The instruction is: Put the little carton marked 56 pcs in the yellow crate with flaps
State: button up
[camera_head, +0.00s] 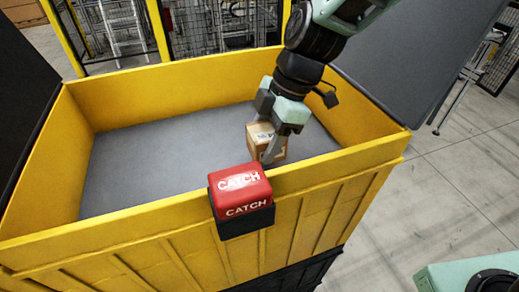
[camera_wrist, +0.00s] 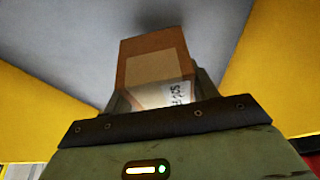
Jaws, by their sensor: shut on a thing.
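The little brown carton (camera_head: 262,140) is held by my gripper (camera_head: 270,150) inside the yellow crate (camera_head: 190,86), near its front wall. In the wrist view the carton (camera_wrist: 152,62) sticks out past the jaws, with a white label partly showing; "pcs" seems readable, the number is not clear. My gripper is shut on the carton. The crate's grey floor (camera_head: 150,160) lies below it; I cannot tell whether the carton touches the floor. The crate's dark flaps stand open at the left (camera_head: 22,95) and right (camera_head: 415,55).
A red block (camera_head: 240,188) marked CATCH sits on the crate's front rim, just left of and in front of my gripper. The rest of the crate floor looks empty. Yellow-framed wire fencing (camera_head: 215,25) stands behind the crate.

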jog(key=shift+f, duration=1.9)
jog(key=shift+f, duration=0.15)
jog(key=o, duration=1.1)
jog(key=shift+c, duration=0.2)
jog(key=v, duration=1.2)
jog(key=shift+r, duration=0.2)
